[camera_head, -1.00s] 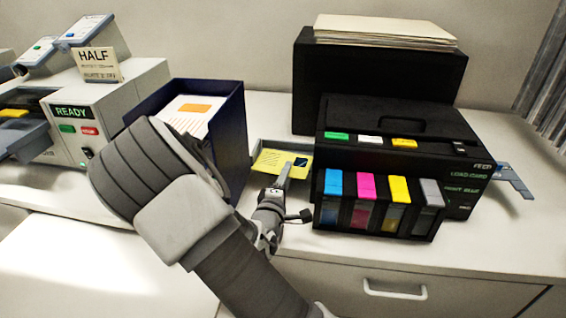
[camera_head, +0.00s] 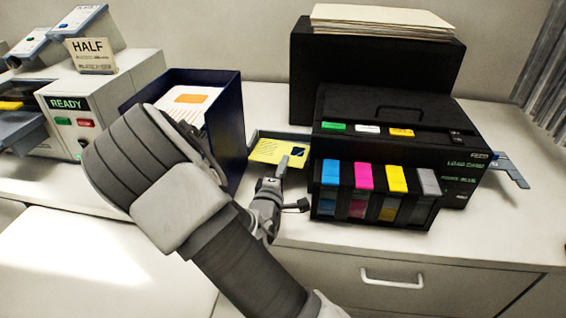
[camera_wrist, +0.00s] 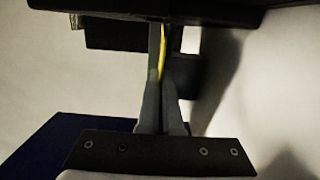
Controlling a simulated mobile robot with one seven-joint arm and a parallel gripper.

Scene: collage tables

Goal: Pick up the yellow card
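The yellow card (camera_head: 267,150), with a dark blue square at its right end, shows in the head view at a shallow grey tray (camera_head: 258,134) between the dark blue bin and the black printer. My gripper (camera_head: 283,164) is at the card's front right edge. In the wrist view, the fingers (camera_wrist: 161,60) are close together with the card (camera_wrist: 163,45) seen edge-on as a thin yellow strip between them, so my gripper looks shut on it. I cannot tell whether the card is clear of the tray.
The black printer (camera_head: 400,120) with coloured cartridges stands close on the right. A dark blue bin (camera_head: 228,120) with papers stands close on the left. A black box (camera_head: 370,75) topped with paper stands behind. A white machine (camera_head: 120,85) is further left. Some counter front of the tray is free.

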